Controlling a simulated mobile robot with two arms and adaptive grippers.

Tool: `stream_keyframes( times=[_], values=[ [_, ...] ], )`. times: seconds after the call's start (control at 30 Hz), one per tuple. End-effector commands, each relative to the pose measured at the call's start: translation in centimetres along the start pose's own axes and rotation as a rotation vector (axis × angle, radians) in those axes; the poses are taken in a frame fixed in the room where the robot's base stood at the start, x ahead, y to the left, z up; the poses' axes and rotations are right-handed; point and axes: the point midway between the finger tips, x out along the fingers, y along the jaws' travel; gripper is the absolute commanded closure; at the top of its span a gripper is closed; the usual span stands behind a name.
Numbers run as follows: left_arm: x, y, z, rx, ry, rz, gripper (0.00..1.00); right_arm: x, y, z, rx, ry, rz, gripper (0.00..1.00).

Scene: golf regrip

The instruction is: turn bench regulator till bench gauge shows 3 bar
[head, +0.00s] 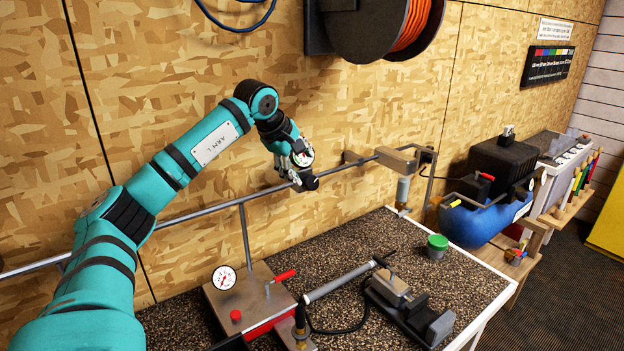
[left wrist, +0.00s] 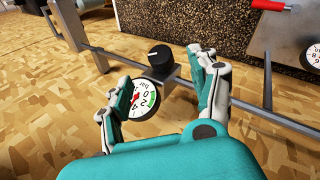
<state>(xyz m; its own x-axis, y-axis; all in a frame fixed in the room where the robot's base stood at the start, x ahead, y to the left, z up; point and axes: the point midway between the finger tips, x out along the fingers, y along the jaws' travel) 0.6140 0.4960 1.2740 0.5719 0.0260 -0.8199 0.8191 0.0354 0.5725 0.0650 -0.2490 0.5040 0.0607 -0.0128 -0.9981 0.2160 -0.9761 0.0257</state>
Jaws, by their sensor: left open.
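A regulator with a black knob (left wrist: 160,56) sits on a grey pipe along the wall. The knob also shows in the head view (head: 309,183). Beside it is a round gauge (left wrist: 142,100) with a white face, a green band and the figures 0, 2 and 4; it is partly covered by a finger, and I cannot read the needle surely. In the head view the gauge (head: 303,156) is small and partly hidden. My left gripper (left wrist: 160,70) is open, its fingers to either side of the regulator; I cannot tell whether they touch it. My right gripper is not in view.
Below the pipe, a speckled bench (head: 180,318) carries a grey plate with another gauge (head: 223,277), a red-handled lever (head: 284,276) and a clamped tube. A green-lidded pot (head: 437,246) stands at right. A blue tank (head: 470,226) is beyond the bench.

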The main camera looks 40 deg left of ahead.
Motion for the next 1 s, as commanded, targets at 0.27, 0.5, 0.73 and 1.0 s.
stream_keyframes(
  times=[0.27,0.5,0.73,1.0],
  values=[
    [5.7,0.1,0.1,-0.001,-0.001,-0.004,0.38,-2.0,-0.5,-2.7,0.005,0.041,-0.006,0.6],
    [8.6,0.1,0.0,-0.001,0.0,0.0,0.38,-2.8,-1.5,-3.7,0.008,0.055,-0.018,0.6],
    [9.3,0.0,0.0,0.001,0.0,0.001,0.38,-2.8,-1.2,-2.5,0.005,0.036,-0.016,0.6],
    [9.2,0.0,0.0,0.0,0.0,0.001,0.55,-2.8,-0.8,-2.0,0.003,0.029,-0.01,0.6]
  ],
)
